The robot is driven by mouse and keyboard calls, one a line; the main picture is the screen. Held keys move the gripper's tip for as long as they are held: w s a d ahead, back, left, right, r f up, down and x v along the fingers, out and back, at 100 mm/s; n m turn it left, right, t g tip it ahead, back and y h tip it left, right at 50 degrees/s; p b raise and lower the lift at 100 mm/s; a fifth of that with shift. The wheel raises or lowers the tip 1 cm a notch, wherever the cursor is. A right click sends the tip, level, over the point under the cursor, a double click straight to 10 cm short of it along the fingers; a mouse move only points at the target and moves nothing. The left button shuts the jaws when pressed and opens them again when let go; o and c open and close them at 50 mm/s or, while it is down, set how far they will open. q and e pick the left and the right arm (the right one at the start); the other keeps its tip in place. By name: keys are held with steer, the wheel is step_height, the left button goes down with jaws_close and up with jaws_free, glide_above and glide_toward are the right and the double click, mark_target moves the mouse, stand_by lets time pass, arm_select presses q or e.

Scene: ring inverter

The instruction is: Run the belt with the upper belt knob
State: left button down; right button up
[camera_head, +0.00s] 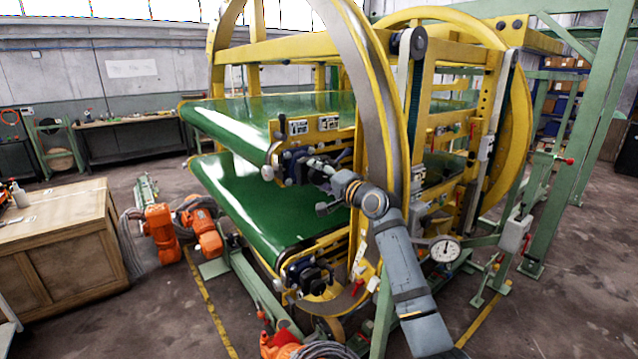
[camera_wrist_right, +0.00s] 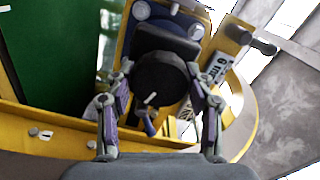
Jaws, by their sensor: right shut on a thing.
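The ring inverter has an upper green belt (camera_head: 228,117) and a lower green belt (camera_head: 265,208) in a yellow frame. My right arm reaches in from the lower right of the head view. My right gripper (camera_head: 297,167) is at the front end of the upper belt. In the right wrist view, the fingers of my right gripper (camera_wrist_right: 160,72) are shut on the sides of a round black knob (camera_wrist_right: 161,84) with a white mark. The knob sits on a blue unit (camera_wrist_right: 170,22). In the head view the gripper mostly hides the knob. My left gripper is not in view.
A similar dark unit (camera_head: 306,275) sits at the front of the lower belt. A large yellow ring (camera_head: 384,90) rises beside my right arm. A dial gauge (camera_head: 445,250) stands to its right. A wooden crate (camera_head: 60,235) and orange machine arms (camera_head: 163,232) are at left.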

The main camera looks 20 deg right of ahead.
steer(key=n+b, duration=0.1)
steer(key=n, duration=0.1)
steer(key=n+b, duration=0.2)
steer(key=n, duration=0.1)
steer(key=shift+f+n, duration=0.2)
steer(key=shift+n, duration=0.1)
steer(key=n+b, duration=0.3)
steer(key=n, duration=0.3)
steer(key=shift+r+b, duration=0.1)
steer(key=shift+b, duration=0.2)
steer(key=n+b, duration=0.2)
steer(key=n, duration=0.4)
steer(key=shift+n, duration=0.3)
steer(key=n+b, duration=0.2)
steer(key=n, duration=0.4)
steer(key=shift+a, duration=0.1)
steer(key=o, duration=1.2)
steer(key=shift+r, duration=0.1)
steer(key=shift+s, duration=0.1)
